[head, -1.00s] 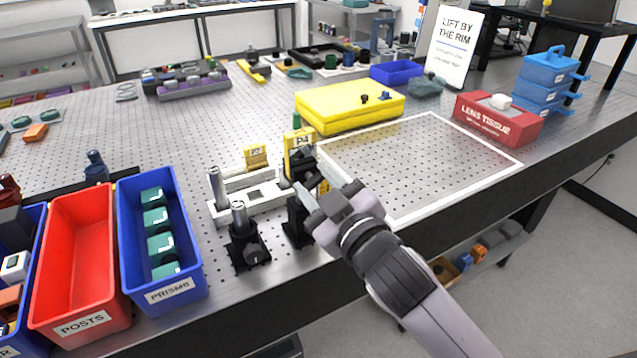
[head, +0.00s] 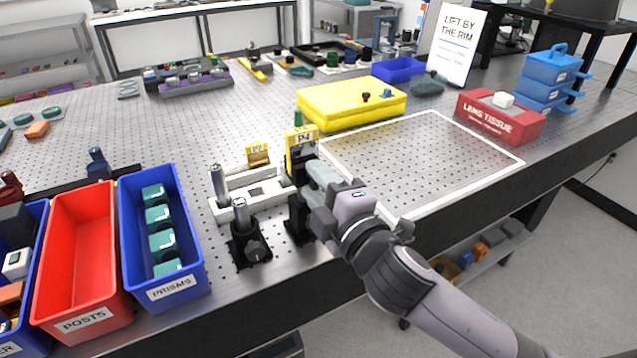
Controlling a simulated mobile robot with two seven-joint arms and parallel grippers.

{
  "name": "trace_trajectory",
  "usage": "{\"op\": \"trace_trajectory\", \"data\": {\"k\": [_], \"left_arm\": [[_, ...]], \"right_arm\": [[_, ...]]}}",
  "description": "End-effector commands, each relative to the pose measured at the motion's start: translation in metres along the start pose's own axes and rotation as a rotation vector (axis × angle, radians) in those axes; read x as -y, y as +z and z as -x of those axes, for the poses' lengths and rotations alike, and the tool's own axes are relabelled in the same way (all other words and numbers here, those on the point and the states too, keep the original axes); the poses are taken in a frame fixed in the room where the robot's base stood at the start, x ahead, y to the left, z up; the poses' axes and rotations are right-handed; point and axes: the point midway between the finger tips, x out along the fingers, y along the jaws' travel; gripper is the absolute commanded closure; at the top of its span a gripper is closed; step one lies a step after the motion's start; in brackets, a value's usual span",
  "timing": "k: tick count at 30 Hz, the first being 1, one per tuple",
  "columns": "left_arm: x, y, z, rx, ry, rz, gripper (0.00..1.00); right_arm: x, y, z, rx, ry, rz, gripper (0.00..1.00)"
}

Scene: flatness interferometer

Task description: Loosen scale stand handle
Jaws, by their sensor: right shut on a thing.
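A black stand (head: 298,218) stands near the front edge of the perforated table, in front of a yellow tag marked P4 (head: 301,137). My right gripper (head: 312,180) reaches in from the lower right. It is shut at the upper part of this stand, on what looks like the scale stand handle, which the fingers mostly hide. A second black stand with a metal post (head: 240,218) stands just to its left, apart from the gripper. My left gripper is not in view.
A white base (head: 243,196) lies behind the stands. Blue prism (head: 168,290) and red post (head: 80,323) bins are at left. A yellow case (head: 345,105), a white-outlined clear area (head: 420,155) and a red lens tissue box (head: 500,115) lie behind and right.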

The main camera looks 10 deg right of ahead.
Motion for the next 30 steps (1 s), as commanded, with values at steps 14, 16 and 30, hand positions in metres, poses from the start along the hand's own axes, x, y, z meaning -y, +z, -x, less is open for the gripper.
{"op": "trace_trajectory", "data": {"k": [14, 16, 30], "left_arm": [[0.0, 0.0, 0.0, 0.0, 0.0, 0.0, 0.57], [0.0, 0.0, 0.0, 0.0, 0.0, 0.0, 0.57], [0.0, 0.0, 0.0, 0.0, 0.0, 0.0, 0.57]], "right_arm": [[0.0007, -0.0001, 0.0, 0.0, 0.0, 0.143, 0.92], [0.0008, 0.0, 0.0, 0.0, 0.0, 0.146, 0.92], [0.0008, 0.0, 0.0001, 0.0, 0.0, 0.146, 0.36]]}}
